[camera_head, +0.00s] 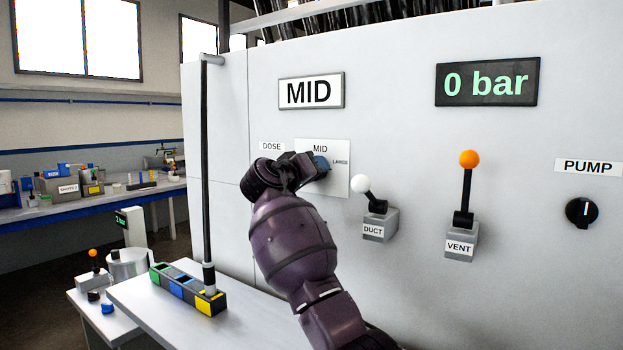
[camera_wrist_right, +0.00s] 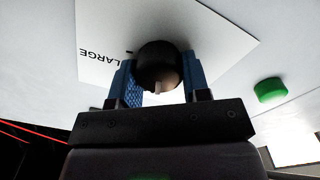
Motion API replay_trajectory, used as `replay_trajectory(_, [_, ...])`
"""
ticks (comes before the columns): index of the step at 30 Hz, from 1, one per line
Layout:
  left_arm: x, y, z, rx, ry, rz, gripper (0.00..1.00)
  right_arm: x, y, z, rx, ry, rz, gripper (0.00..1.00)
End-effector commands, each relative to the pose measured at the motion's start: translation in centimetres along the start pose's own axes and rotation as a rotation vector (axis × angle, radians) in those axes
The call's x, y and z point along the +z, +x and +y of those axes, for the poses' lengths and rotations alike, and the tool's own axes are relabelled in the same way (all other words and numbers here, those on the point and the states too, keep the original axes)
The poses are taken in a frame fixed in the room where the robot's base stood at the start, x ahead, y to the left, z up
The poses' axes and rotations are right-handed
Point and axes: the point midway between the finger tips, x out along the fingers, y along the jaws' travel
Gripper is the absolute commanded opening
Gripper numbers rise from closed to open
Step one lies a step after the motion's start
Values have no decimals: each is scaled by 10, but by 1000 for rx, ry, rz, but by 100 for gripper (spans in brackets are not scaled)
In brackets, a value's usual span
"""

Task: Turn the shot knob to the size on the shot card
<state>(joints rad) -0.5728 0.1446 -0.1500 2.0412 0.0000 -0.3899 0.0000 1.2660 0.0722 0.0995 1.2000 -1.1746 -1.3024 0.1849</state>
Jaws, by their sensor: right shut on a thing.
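The shot card (camera_head: 311,91) on the wall panel reads MID. Below it is a white dial plate (camera_head: 337,184) with MID at its top and LARGE at its right; a DOSE label is beside it. My right gripper (camera_head: 317,165) is at this plate and hides the knob in the head view. In the right wrist view the black round shot knob (camera_wrist_right: 157,62) sits between the blue finger pads, and the gripper is shut on it. A pale mark shows on the knob's lower edge in that view, away from LARGE. My left gripper is not in view.
A white-balled DUCT lever (camera_head: 362,185) is close right of the dial plate. Farther right are the orange-balled VENT lever (camera_head: 468,160), PUMP knob (camera_head: 581,212) and a 0 bar display (camera_head: 487,82). A dark pole (camera_head: 207,170) stands left. A green button (camera_wrist_right: 270,90) shows in the wrist view.

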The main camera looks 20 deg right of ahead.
Motion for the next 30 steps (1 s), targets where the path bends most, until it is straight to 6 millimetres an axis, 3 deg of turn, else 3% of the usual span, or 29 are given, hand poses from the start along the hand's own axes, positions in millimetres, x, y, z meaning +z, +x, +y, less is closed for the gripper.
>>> replay_trajectory(7, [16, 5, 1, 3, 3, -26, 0, 5, 1, -5, -3, 183, -6, 20])
replay_trajectory(15, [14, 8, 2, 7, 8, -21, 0, 4, 0, -3, -2, 309, -5, 20])
replay_trajectory(30, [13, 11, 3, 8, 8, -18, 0, 3, 0, -1, -1, 360, -5, 20])
